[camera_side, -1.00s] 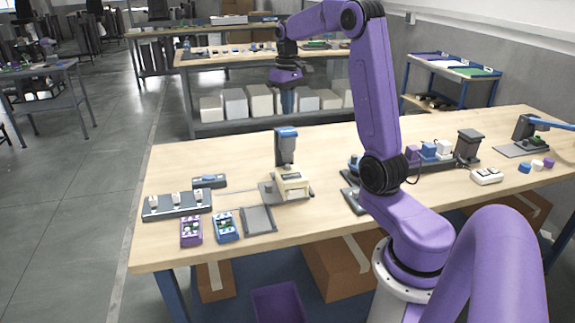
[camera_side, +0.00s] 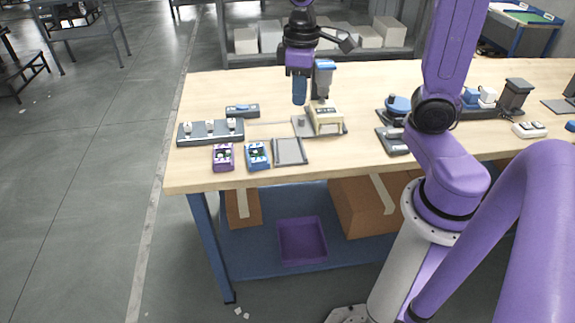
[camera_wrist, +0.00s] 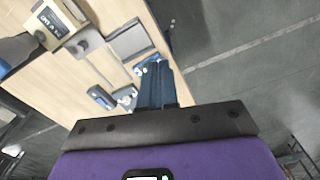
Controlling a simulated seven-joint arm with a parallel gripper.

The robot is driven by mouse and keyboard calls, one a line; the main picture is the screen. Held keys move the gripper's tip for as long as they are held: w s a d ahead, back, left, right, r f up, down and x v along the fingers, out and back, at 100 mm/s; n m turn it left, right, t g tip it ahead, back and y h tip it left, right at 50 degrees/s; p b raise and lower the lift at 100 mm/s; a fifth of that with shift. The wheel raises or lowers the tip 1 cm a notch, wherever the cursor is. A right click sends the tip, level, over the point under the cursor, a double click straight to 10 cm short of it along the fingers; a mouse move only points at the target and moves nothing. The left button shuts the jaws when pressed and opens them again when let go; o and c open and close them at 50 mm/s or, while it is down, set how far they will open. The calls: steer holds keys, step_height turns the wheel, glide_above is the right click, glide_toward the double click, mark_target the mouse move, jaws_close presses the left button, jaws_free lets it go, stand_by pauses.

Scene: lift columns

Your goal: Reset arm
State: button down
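My gripper (camera_side: 300,98) hangs above the bench in the side view, just left of a grey lift column with a blue top (camera_side: 325,66). Its blue fingers look pressed together in the wrist view (camera_wrist: 156,85), with nothing visible between them. A cream box with a dark label (camera_side: 326,119) sits on the grey base at the column. The wrist view shows this box at upper left (camera_wrist: 54,20). My gripper looks clear of the bench top.
On the bench (camera_side: 185,187) are a long dark rack (camera_side: 210,133), a small blue-grey device (camera_side: 242,111), a purple unit (camera_side: 223,157), a blue unit (camera_side: 257,156) and a grey tray (camera_side: 290,151). A purple bin (camera_side: 302,240) stands below. The bench's front left is bare.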

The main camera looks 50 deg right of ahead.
steer(key=s+a+f+n, duration=0.2)
steer(key=s+n, duration=0.1)
steer(key=s, duration=0.6)
steer(key=s+a+f+n, duration=0.2)
steer(key=s+n, duration=0.2)
steer(key=s, duration=0.5)
steer(key=shift+a, duration=0.35)
